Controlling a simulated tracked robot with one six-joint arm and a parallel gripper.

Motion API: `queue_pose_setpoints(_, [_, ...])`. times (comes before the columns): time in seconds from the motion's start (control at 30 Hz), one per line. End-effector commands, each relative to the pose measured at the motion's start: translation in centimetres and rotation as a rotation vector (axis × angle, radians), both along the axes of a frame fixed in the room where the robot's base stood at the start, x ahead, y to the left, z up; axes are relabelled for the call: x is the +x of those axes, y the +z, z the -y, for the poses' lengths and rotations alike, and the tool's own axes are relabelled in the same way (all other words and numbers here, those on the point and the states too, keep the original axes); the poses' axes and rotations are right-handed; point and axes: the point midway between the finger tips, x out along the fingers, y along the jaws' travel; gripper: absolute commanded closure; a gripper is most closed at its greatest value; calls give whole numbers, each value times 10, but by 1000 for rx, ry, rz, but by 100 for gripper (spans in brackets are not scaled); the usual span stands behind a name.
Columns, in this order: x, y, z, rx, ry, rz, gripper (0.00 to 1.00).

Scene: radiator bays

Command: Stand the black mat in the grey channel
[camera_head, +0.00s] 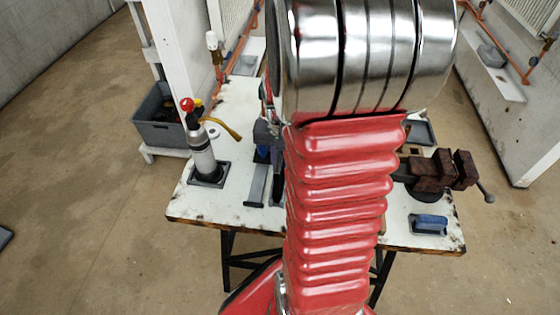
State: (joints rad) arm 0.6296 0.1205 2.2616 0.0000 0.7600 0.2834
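A narrow grey channel (257,184) lies lengthwise on the white worktable, just left of my arm. A dark strip (278,188) shows beside it, partly covered by my arm; I cannot tell whether it is the black mat. A dark part that looks like my gripper (266,132) peeks out at the left edge of my arm, above the channel's far end. Its fingertips are hidden, so I cannot see whether it is open or holds anything. A small blue thing (262,152) shows just below it.
On the worktable (235,211), a grey cylinder with a red knob (201,150) stands in a dark tray at left. A dark vise (440,171) and a blue block in a tray (429,224) are at right. A grey crate (160,125) stands behind left. White partitions flank the back.

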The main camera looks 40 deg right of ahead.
Motion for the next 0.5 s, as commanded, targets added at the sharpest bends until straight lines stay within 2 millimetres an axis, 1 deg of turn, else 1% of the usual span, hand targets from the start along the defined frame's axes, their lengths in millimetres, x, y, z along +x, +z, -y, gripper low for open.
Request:
queue_pose_setpoints(0.27, [0, -1, 0, -1, 0, 1, 100])
queue_pose_setpoints(0.3, [0, -1, 0, -1, 0, 1, 87])
queue_pose_setpoints(0.5, [0, -1, 0, -1, -1, 1, 73])
